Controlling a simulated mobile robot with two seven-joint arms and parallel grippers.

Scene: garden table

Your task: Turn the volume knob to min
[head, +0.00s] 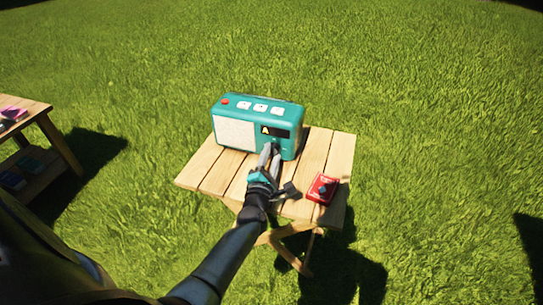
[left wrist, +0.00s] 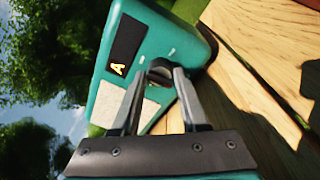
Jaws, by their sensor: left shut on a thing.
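A teal radio (head: 257,119) stands upright on a small slatted wooden table (head: 325,160). Its front has a pale speaker panel and a dark display (head: 275,131) with a yellow letter A. My left gripper (head: 270,150) reaches the radio's front below the display. In the left wrist view the radio (left wrist: 160,40) looks tilted, and my left gripper (left wrist: 158,85) has its fingers on either side of a dark round knob (left wrist: 159,68), shut on it. The fingers hide part of the knob, so its pointer cannot be read. My right gripper is not in view.
A red box (head: 322,188) with a dark knob-like part lies on the table's right front. A red button and several white buttons (head: 260,107) are on the radio's top. Another wooden table (head: 40,120) with small items stands at the left. Grass surrounds both.

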